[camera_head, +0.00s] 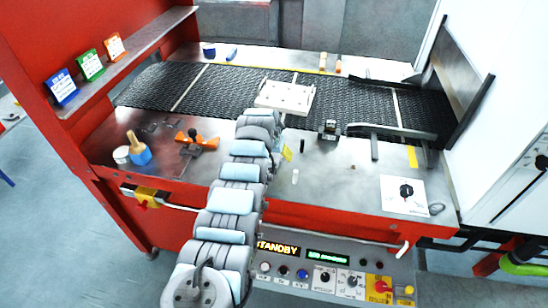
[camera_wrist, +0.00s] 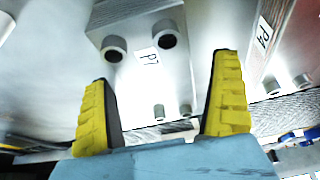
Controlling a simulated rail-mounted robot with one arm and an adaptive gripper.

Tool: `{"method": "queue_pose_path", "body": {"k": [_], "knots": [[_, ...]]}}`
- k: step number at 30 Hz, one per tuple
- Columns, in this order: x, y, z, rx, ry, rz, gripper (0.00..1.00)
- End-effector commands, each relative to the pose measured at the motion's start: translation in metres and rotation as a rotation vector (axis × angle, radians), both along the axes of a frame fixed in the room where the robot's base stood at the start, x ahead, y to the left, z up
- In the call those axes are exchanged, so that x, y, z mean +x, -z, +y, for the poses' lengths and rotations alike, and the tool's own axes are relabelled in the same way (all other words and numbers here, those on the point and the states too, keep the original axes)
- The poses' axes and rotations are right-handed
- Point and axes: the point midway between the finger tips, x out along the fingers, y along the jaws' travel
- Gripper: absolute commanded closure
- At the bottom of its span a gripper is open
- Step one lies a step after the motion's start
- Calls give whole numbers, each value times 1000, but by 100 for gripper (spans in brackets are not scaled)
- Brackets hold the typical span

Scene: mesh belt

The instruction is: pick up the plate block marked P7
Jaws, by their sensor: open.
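In the wrist view, a pale metal plate block (camera_wrist: 150,78) carries a small white label reading P7. Two dark-centred round holes or studs sit beside the label, and smaller pegs show lower down. My gripper (camera_wrist: 163,72) has two yellow ribbed fingers spread apart. The block shows beyond and between them, and no grip on it is visible. Another block (camera_wrist: 262,62) at the right edge bears a label reading P4. In the head view, a white piece with small holes (camera_head: 284,97) lies on the belt beyond my arm's end. Its label is not readable there, and my fingers are hidden.
A small black device (camera_head: 328,130) and a guide rail (camera_head: 392,131) are to the right. An orange-handled tool (camera_head: 198,142) and a blue pot (camera_head: 140,154) are at left.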

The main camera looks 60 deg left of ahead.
Motion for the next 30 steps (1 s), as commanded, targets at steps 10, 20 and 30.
{"method": "queue_pose_path", "body": {"k": [10, 20, 30], "knots": [[2, 6, 2, 2, -2, -1, 6], [2, 6, 2, 2, -2, -2, 32], [2, 6, 3, 3, -2, -3, 80]]}}
